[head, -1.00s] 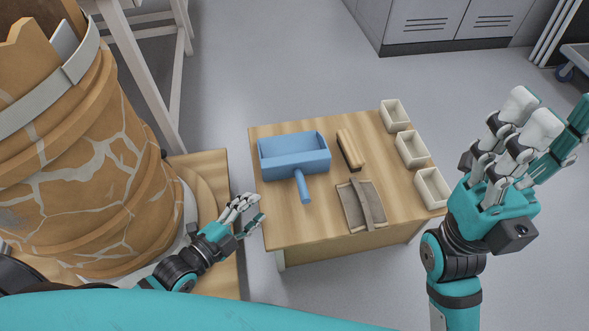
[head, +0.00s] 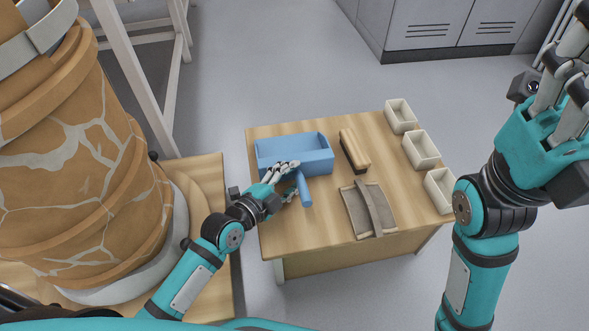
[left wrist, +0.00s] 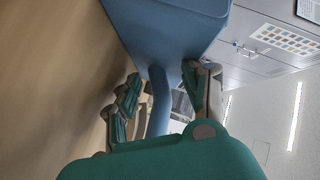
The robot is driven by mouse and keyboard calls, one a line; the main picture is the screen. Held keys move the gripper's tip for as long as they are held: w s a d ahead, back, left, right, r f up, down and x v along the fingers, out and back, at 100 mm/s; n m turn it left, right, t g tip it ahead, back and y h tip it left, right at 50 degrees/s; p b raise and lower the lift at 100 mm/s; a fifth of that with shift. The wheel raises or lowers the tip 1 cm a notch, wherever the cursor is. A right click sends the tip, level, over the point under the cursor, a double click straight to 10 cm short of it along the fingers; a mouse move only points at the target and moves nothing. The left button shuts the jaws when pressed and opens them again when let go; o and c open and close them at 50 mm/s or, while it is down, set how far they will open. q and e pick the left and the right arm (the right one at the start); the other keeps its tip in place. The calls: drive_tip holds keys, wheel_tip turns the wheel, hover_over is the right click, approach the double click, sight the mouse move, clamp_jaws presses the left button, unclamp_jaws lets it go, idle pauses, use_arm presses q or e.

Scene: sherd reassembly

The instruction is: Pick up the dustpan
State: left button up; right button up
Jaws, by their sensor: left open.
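The blue dustpan (head: 318,160) lies on the small wooden table, its handle (head: 305,190) pointing toward me. My left gripper (head: 290,181) is at the handle's left side, its fingers open. In the left wrist view the dustpan (left wrist: 165,25) fills the top, and its handle (left wrist: 160,100) runs down between the spread fingers of the left gripper (left wrist: 165,95); I cannot tell whether they touch it. My right gripper (head: 560,95) is raised at the right edge, away from the table, with fingers extended and partly cut off by the frame.
On the table (head: 290,237) are a wooden brush (head: 354,150), a grey-brown tray with a curved strip (head: 368,210), and three cream bins (head: 422,150) along the right edge. A large cracked pot (head: 75,170) stands left, near my left arm. Grey cabinets (head: 440,30) are behind.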

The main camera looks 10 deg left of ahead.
use_arm(q)
drive_tip(key=shift+w+d, duration=0.1)
drive_tip(key=shift+w, duration=0.1)
clamp_jaws()
idle(0.5)
